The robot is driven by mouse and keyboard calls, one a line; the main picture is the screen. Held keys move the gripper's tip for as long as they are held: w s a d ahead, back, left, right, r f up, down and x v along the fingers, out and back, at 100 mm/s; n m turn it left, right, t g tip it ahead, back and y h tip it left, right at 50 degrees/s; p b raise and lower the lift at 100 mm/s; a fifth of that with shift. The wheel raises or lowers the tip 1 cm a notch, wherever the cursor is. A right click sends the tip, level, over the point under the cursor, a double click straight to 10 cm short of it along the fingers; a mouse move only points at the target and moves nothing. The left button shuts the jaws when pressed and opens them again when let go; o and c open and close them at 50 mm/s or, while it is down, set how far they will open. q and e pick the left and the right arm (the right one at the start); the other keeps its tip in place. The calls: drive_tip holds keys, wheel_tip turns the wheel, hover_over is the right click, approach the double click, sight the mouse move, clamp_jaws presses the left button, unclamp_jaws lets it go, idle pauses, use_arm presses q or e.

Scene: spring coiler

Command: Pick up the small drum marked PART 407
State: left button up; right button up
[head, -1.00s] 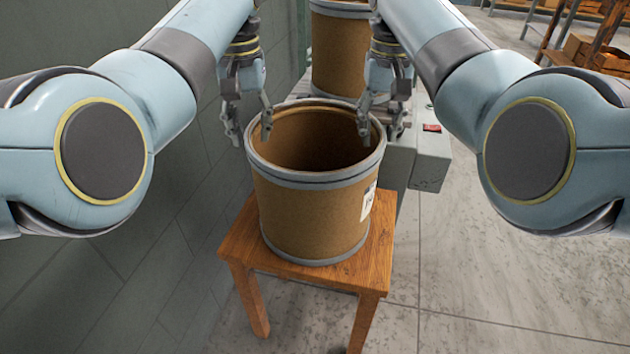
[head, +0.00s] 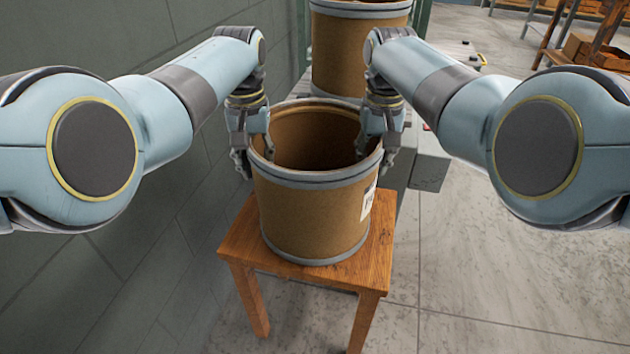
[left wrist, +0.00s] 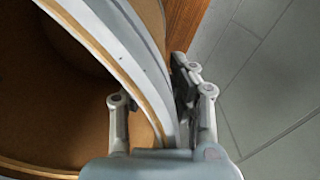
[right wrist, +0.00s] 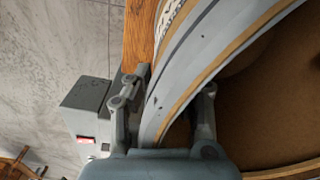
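An open brown drum (head: 310,215) with grey rims stands upright on a wooden stool. Its white label (head: 368,203) shows at the right side, too small and turned to read. My left gripper (head: 255,158) is open astride the left rim, one finger inside the drum and one outside. The left wrist view shows the rim (left wrist: 150,75) between these fingers, with a gap on the inner side. My right gripper (head: 373,161) is open astride the right rim in the same way. The right wrist view shows the rim (right wrist: 185,80) between its fingers, also with space.
The wooden stool (head: 375,260) bears the drum. Another brown drum (head: 350,55) stands behind. A grey machine box (head: 430,165) is close on the right. A grey wall (head: 130,260) runs along the left. Open floor (head: 520,260) lies on the right.

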use_arm(q)
clamp_jaws()
use_arm(e)
clamp_jaws()
use_arm(q)
drive_tip(key=shift+r, duration=0.15)
use_arm(e)
drive_tip(key=shift+r, duration=0.15)
